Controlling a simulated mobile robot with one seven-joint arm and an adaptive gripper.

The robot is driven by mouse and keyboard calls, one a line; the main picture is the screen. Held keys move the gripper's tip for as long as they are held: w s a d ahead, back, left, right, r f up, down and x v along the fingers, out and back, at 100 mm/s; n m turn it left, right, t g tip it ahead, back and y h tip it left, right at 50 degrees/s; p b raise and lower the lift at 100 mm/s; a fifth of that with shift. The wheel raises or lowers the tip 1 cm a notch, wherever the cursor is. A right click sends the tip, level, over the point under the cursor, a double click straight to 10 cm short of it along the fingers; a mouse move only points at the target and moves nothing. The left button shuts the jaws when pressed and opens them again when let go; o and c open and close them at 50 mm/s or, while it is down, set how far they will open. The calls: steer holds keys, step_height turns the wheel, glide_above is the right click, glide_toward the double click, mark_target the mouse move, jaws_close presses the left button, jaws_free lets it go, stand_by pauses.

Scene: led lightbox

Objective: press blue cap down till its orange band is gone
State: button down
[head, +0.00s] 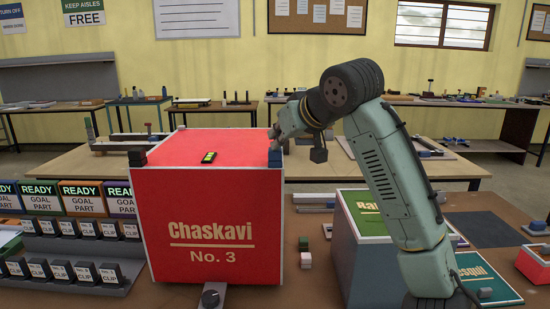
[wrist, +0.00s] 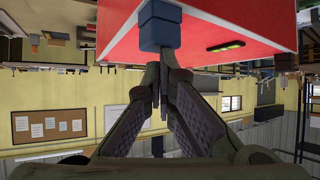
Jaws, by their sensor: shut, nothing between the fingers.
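The red box (head: 210,225) marked Chaskavi No. 3 stands on the bench. The blue cap (head: 275,158) sits at its near right top corner; in the wrist view the cap (wrist: 160,28) is at top centre. No orange band shows on it in either view. My gripper (head: 274,132) is just above the cap, and its two fingers meet with nothing between them. In the wrist view the fingertips (wrist: 163,60) come close to the cap; I cannot tell whether they touch it. The fingers and arm hide little of the box.
A dark cap (head: 137,158) sits at the box's left corner. A lit yellow-green display (head: 208,157) lies on its top. A green-topped box (head: 365,215) stands right, below my arm. Small labelled clips (head: 75,272) fill the left.

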mark_target(279, 151)
steer(key=shift+f, duration=0.1)
step_height(279, 151, up, 4)
steer(key=p, duration=0.4)
